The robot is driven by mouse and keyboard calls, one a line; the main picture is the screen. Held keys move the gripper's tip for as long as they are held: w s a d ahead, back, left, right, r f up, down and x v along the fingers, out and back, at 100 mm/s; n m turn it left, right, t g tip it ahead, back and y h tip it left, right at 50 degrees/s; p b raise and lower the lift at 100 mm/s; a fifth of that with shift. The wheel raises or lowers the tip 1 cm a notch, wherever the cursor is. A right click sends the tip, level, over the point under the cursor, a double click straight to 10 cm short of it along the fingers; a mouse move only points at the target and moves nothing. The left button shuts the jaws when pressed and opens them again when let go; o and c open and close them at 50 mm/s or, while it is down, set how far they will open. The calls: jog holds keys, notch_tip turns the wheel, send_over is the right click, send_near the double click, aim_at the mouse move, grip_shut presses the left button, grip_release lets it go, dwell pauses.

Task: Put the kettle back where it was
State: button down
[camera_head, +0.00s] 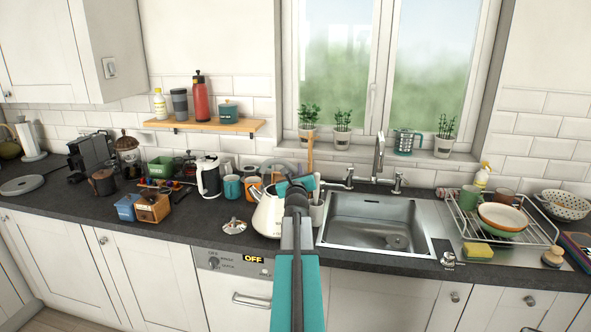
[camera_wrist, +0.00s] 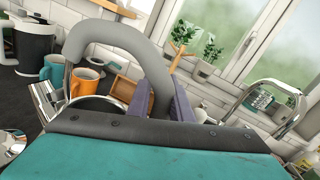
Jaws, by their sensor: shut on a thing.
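The cream kettle (camera_head: 267,216) is near the front edge of the worktop, left of the sink, with its grey arched handle rising above it. My gripper (camera_head: 297,184) is shut on the handle's right side. In the wrist view the grey handle (camera_wrist: 118,33) arches between my dark fingers (camera_wrist: 165,101), and most of the kettle's body is hidden behind my gripper's housing. The kettle looks upright. I cannot tell whether its base touches the worktop.
A teal mug (camera_head: 232,188) and an orange mug (camera_head: 253,186) stand behind the kettle. A small metal item (camera_head: 234,225) lies to its left. A white and black jug (camera_head: 209,177) stands further left. The sink (camera_head: 345,222) is right; dark worktop (camera_head: 195,222) is clear left.

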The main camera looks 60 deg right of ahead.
jog(key=shift+f, duration=0.35)
jog(key=c, duration=1.6)
grip_release()
jog(key=shift+f, duration=0.1)
jog(key=shift+a, duration=0.1)
jog(key=b+v, duration=0.2)
jog(key=v, duration=0.7)
jog(key=shift+s+a, duration=0.1)
jog(key=shift+a, duration=0.15)
jog(key=shift+s+a+b, duration=0.15)
jog(key=shift+a+b, duration=0.2)
jog(key=shift+b, duration=0.9)
